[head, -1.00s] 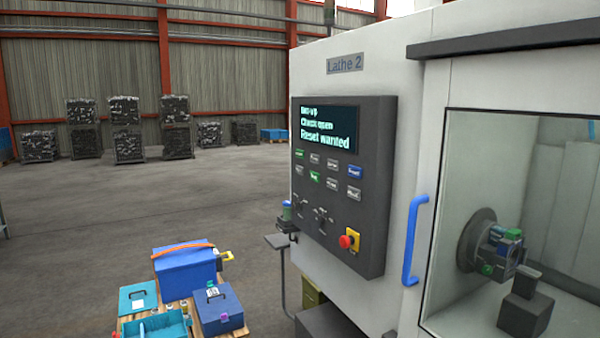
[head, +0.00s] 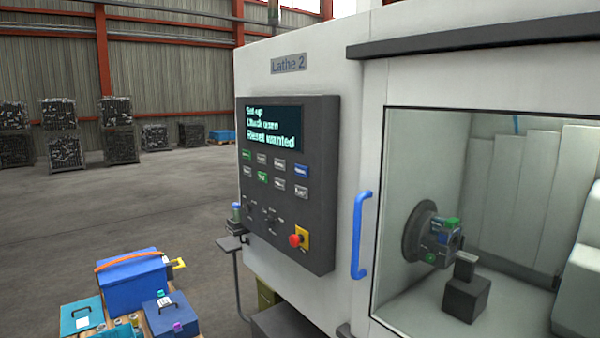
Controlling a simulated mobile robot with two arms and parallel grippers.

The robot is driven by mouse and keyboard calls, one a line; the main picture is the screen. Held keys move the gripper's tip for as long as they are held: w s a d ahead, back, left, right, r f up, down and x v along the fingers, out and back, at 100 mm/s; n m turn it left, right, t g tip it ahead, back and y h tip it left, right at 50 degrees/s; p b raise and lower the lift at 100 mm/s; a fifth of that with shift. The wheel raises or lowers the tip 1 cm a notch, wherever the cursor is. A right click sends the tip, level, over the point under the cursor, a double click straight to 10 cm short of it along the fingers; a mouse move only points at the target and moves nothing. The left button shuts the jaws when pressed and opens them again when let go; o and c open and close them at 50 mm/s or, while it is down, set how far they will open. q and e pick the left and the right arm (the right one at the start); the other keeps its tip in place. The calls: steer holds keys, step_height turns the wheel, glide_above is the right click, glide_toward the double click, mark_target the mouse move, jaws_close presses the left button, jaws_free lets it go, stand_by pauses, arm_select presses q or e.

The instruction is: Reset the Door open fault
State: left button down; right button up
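The lathe's control panel (head: 287,220) is a dark grey box on the white front of the machine marked Lathe 2 (head: 288,64). Its screen (head: 270,128) shows lines that read "Set up", "Chuck open" and "Reset wanted", somewhat blurred. Below are two rows of small buttons in green, grey and white, with a blue button (head: 301,171) at the right of the upper row. Their labels are too small to read. A red emergency stop (head: 295,240) sits on a yellow plate low on the panel. The lathe door (head: 480,200) with a blue handle (head: 361,235) stands right of the panel. Neither gripper is in view.
Through the door window I see the chuck (head: 430,236) and a dark block (head: 466,295). Blue toolboxes (head: 131,284) stand on a pallet at the lower left. A small shelf (head: 229,243) juts out beside the panel. The floor (head: 110,213) at the left is open.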

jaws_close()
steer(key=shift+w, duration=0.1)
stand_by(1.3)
